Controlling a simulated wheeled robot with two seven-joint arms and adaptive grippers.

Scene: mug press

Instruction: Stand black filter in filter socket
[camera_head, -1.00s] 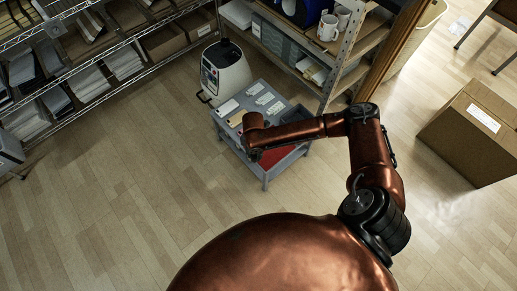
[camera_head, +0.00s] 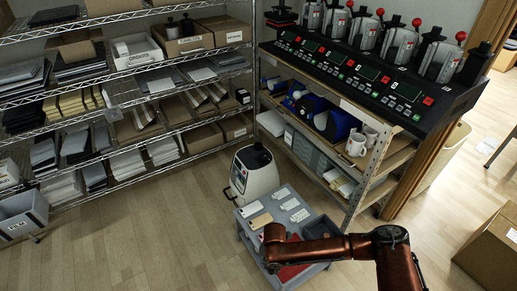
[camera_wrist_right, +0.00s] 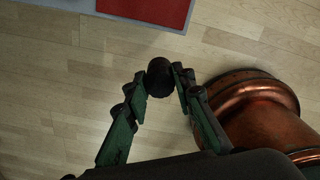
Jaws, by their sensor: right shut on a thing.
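In the right wrist view, my right gripper (camera_wrist_right: 160,85) is shut on a dark, rounded thing, which looks like the black filter (camera_wrist_right: 159,74). Only its end shows between the green fingers, above the wooden floor. In the head view, the right gripper (camera_head: 273,264) hangs at the left front of the grey cart (camera_head: 245,231); the filter cannot be made out there. A white floor unit (camera_head: 254,173) with a dark top stands behind the cart. I cannot make out a filter socket in either view. My left gripper is not in view.
The cart carries several pale phone-like pieces (camera_head: 261,221) and a red area (camera_head: 290,271). A shelf unit (camera_head: 360,195) with a long black press console (camera_head: 370,75) stands behind. Wire shelves (camera_head: 120,90) line the left. The floor (camera_head: 150,225) at left is clear.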

